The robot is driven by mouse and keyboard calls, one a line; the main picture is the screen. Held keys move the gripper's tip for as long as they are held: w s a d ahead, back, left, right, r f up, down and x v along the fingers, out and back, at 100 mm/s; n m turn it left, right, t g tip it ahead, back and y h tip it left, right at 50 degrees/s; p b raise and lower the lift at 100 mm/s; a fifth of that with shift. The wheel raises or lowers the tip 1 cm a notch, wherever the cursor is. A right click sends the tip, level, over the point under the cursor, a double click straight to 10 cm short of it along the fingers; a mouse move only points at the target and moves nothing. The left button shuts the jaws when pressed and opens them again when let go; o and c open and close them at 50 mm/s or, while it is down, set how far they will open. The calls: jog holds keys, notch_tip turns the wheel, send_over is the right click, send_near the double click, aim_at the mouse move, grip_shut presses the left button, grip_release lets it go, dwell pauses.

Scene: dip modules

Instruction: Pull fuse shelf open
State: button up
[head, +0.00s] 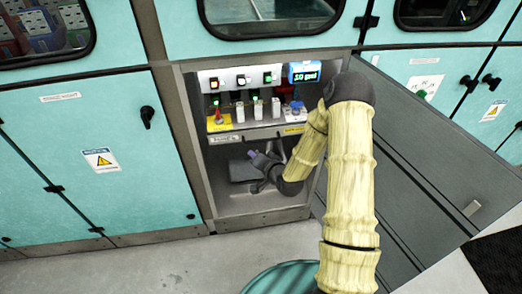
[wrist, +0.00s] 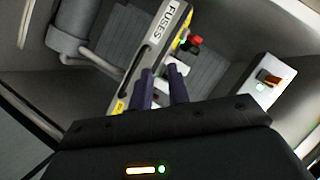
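The fuse shelf (head: 262,134) sits inside the open cabinet bay, with a row of switches and fuse holders on it. Its front plate carries a white FUSES label (wrist: 166,20) and a long slot in the wrist view. My gripper (head: 258,158) is inside the bay, just below the shelf front in the head view. In the wrist view my gripper's two dark fingers (wrist: 162,78) stand a small gap apart, overlapping the plate's edge. They look empty. Whether they touch the plate is unclear.
The grey cabinet door (head: 420,165) stands swung open at the right. Closed teal cabinets (head: 85,190) flank the bay. The floor (head: 170,268) in front is clear at left.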

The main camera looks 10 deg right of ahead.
aim_at(261, 140)
jog(key=d+f+m+t+h+b, duration=0.2)
jog(key=f+m+t+b, duration=0.1)
jog(key=f+m, duration=0.3)
jog(key=d+f+m+t+h+b, duration=0.2)
jog(key=f+m+t+b, duration=0.2)
jog(key=f+m, duration=0.1)
jog(key=shift+s+d+f+m+h+b, duration=0.3)
jog(key=shift+s+f+m+b, duration=0.15)
jog(key=shift+f, duration=0.15)
jog(key=w+r, duration=0.1)
jog(key=w, duration=0.4)
jog(key=w+r+b, duration=0.1)
jog(key=w, duration=0.5)
jog(key=w+r, duration=0.1)
jog(key=w, duration=0.5)
jog(key=shift+r+b, duration=0.1)
jog(key=shift+b, duration=0.3)
grip_shut()
